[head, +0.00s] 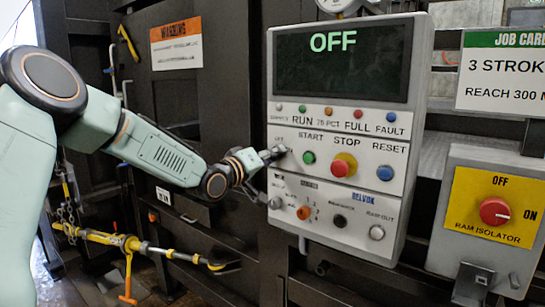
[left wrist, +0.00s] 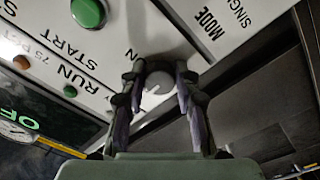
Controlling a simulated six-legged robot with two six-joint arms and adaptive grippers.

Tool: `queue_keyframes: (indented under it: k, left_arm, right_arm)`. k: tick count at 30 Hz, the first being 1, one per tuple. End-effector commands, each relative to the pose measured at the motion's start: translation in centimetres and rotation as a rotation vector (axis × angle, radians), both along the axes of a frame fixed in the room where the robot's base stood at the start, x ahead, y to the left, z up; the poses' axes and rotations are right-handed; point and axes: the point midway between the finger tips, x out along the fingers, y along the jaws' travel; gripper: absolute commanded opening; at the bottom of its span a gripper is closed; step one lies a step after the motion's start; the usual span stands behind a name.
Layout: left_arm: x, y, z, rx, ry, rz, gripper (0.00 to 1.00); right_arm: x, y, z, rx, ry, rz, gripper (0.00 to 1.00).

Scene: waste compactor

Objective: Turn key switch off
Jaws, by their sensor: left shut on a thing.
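The key switch (left wrist: 157,88) is a round grey switch on the white control panel, with a pale key or slot line across it in the left wrist view. My left gripper (left wrist: 160,70) is shut on it, with one dark finger on each side. In the head view my left gripper (head: 276,154) reaches the panel's left edge from the left and hides most of the switch. A small label, partly readable as OFF, sits just above it. The black display (head: 340,75) on the panel reads OFF in green. My right gripper is not in view.
Beside the switch are the green START button (head: 308,157), the red STOP button (head: 344,165) on yellow, and the blue RESET button (head: 385,173). An orange selector (head: 304,212) sits just below. The red ram isolator (head: 494,211) is on a separate box at right.

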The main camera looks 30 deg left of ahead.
Motion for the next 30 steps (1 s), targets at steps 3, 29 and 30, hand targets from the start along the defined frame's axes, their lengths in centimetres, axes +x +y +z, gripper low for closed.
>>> queue_keyframes:
  k: [3,29,30]
  left_arm:
    - [0.09,0.26,0.69,-0.013,-0.015,0.006,0.00]
    - [0.03,0.10,0.24,-0.015,-0.004,0.003,0.54]
    - [0.03,0.09,0.22,-0.014,-0.004,0.002,0.54]
  right_arm:
    - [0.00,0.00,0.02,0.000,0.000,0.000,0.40]
    - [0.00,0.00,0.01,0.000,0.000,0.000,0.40]
    - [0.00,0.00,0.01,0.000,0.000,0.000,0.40]
